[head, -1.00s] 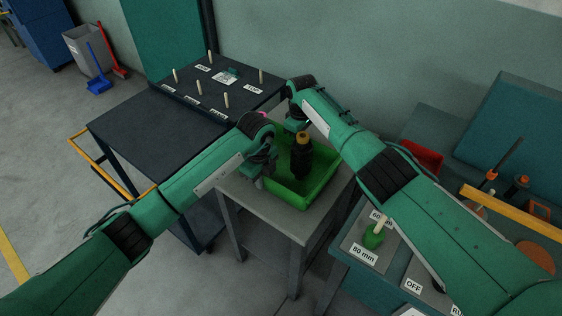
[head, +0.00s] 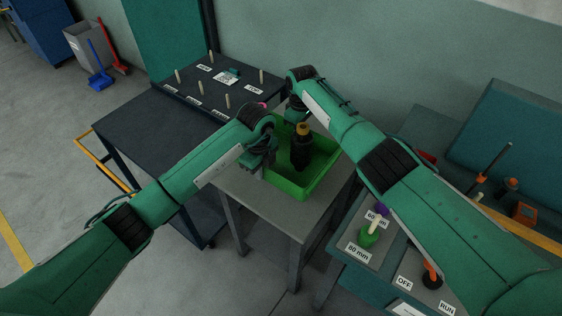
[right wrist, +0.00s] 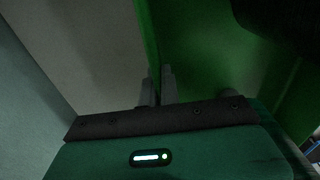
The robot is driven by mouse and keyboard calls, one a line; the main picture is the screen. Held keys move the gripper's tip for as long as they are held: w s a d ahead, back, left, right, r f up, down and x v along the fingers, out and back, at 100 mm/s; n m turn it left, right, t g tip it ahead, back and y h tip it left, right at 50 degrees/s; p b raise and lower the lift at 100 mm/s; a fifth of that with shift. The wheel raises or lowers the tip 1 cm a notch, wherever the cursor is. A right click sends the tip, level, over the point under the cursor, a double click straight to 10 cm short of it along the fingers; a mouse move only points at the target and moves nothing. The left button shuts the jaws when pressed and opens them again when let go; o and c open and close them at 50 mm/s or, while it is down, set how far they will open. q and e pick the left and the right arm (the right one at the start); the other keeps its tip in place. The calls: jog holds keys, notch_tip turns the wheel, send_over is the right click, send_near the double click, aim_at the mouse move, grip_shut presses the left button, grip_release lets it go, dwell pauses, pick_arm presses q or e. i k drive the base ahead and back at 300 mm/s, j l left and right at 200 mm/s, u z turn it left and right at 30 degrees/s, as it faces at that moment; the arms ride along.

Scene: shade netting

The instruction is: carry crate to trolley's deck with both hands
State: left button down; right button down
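The green crate (head: 291,190) is at the grey stand (head: 300,222), with a dark bottle-like thing with an orange-yellow top (head: 301,152) upright in it. I cannot tell whether a small gap lies under the crate. My left gripper (head: 262,166) is at the crate's left wall, its fingertips mostly hidden. My right gripper (head: 298,118) is at the far wall, partly hidden by its wrist. In the right wrist view its fingers (right wrist: 158,88) stand close together astride the crate's rim (right wrist: 148,38). The trolley's dark deck (head: 150,128) is to the left, its near part bare.
Several pegs and labels stand on a dark board (head: 220,92) at the trolley's back. The trolley's yellow handle (head: 100,165) faces left. A teal bench (head: 350,272) with labelled plates, a green-based peg (head: 369,234) and other parts is close on the right. The wall is behind.

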aim_at(156, 128)
jog(key=i+j+z, duration=0.2)
jog(key=j+z, duration=0.15)
jog(key=j, duration=1.6)
jog(key=j+z, duration=0.35)
jog(key=j, duration=1.65)
